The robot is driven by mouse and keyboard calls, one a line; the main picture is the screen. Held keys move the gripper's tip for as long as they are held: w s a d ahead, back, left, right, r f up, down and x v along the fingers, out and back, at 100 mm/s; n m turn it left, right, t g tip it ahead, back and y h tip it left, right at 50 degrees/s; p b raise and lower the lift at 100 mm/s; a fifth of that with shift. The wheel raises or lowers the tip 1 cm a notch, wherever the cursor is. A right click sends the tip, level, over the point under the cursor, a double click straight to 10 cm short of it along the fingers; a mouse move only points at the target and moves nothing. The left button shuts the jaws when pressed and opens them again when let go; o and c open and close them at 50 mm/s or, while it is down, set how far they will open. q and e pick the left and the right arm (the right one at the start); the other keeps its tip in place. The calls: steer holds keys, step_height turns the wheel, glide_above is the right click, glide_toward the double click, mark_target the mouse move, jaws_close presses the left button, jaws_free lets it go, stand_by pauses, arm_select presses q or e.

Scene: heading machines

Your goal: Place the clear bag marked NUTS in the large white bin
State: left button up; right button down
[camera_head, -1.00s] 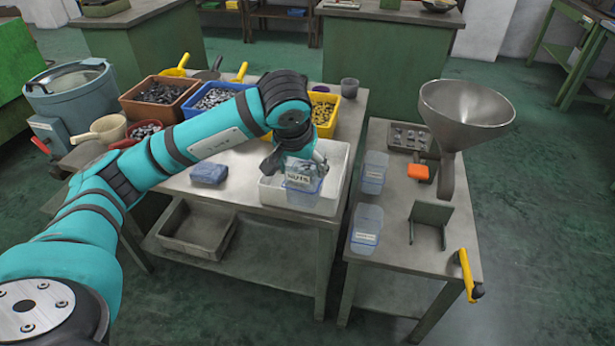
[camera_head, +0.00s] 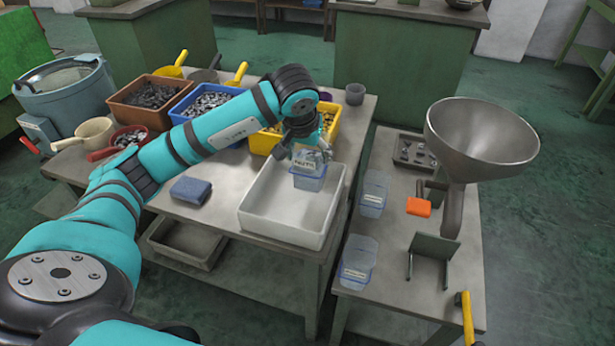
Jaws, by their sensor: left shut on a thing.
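The clear bluish bag (camera_head: 309,175) with a white label hangs from my left gripper (camera_head: 303,150), which is shut on its top. The label's print is too small to read surely. The large white bin (camera_head: 285,222) stands on the left table, with a bare white floor. In the picture the bag overlaps the back right part of the bin; how high it is above the floor is hard to tell. My left arm reaches in from the left over the table. My right gripper is out of view.
Behind the bin are brown (camera_head: 152,98), blue (camera_head: 205,100) and yellow (camera_head: 262,142) part bins. A blue folded cloth (camera_head: 190,190) lies left of it. Two clear labelled containers (camera_head: 357,262) and a metal funnel (camera_head: 480,140) stand on the right table.

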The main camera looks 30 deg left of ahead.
mark_target(308, 171)
arm_select(q)
steer(key=shift+s+f, duration=0.2)
steer(key=shift+f, duration=0.8)
steer(key=shift+w+f, duration=0.15)
steer(key=shift+f, duration=1.8)
steer(key=shift+f, duration=0.2)
steer(key=o, duration=1.7)
steer(key=shift+o, duration=0.2)
steer(key=shift+r+p, duration=0.25)
steer(key=shift+p, duration=0.1)
steer(key=v, duration=1.2)
steer(key=shift+b, duration=0.4)
